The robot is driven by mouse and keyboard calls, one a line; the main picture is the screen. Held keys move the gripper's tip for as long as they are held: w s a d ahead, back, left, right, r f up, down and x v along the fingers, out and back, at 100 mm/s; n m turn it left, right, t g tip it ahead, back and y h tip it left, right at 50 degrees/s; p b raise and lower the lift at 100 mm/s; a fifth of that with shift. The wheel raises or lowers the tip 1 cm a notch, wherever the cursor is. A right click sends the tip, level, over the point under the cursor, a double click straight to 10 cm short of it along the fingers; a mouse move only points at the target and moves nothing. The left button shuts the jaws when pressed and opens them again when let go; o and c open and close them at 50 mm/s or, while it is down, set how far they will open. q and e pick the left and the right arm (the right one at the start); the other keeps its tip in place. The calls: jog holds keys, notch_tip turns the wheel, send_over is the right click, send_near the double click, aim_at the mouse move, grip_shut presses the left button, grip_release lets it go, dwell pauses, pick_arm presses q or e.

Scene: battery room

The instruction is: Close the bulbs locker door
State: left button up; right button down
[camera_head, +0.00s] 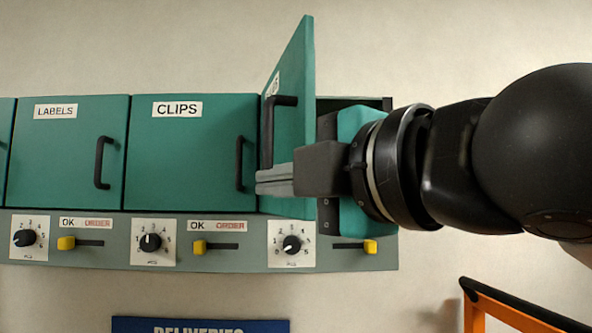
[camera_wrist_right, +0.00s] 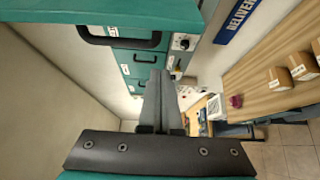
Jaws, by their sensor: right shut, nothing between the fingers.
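The bulbs locker door (camera_head: 292,95) is the green rightmost door. It stands open, swung out toward me from the left side of its compartment, with its label seen at a sharp slant. Its black handle (camera_head: 268,130) is on the outer face. My right gripper (camera_head: 262,182) is shut and empty, with its fingers pointing left across the lower part of the door, just below the handle. I cannot tell whether they touch it. My gripper and wrist hide part of the locker opening (camera_head: 352,102). In the right wrist view the gripper (camera_wrist_right: 158,75) points up the picture. My left gripper is not in view.
The clips door (camera_head: 190,150) and labels door (camera_head: 70,150) are closed to the left. A grey panel (camera_head: 110,252) with dials and yellow sliders runs below. An orange rail (camera_head: 520,315) stands at lower right. A wooden surface with boxes (camera_wrist_right: 280,79) shows in the wrist view.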

jog(key=w+d, duration=0.2)
jog(key=d, duration=0.1)
jog(key=shift+w, duration=0.25)
jog(key=shift+p, duration=0.3)
